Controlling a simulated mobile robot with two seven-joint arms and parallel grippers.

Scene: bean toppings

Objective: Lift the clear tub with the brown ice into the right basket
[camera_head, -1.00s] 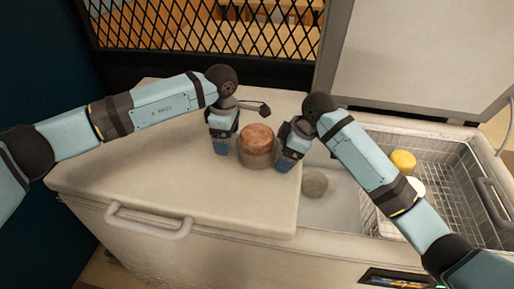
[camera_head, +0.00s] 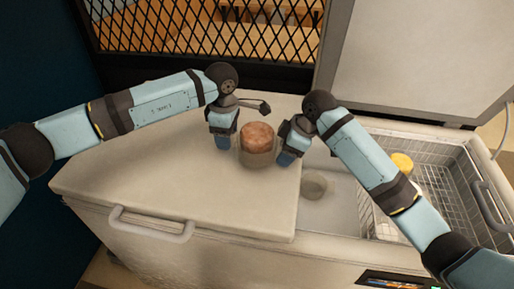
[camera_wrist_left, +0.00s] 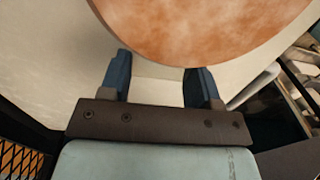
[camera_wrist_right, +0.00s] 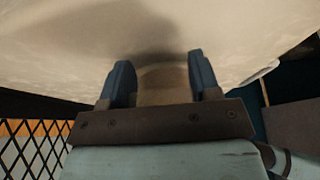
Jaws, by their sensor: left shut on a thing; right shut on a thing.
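The clear tub (camera_head: 257,157) with brown ice (camera_head: 257,134) is upright between my two grippers above the freezer's closed left lid. My left gripper (camera_head: 223,143) is shut on its left side, and my right gripper (camera_head: 287,158) is shut on its right side. In the left wrist view the brown ice (camera_wrist_left: 200,25) fills the top, with the tub wall between the fingers. The right wrist view shows the tub wall (camera_wrist_right: 165,85) between the fingers. Whether the tub's base touches the lid is unclear. The right wire basket (camera_head: 468,172) hangs in the freezer's open right side.
A yellow-topped tub (camera_head: 402,162) sits in the right basket; my right arm hides part of the basket. A round greyish thing (camera_head: 313,185) lies in the open middle of the freezer. The raised lid (camera_head: 425,60) and a dark mesh (camera_head: 205,25) stand behind.

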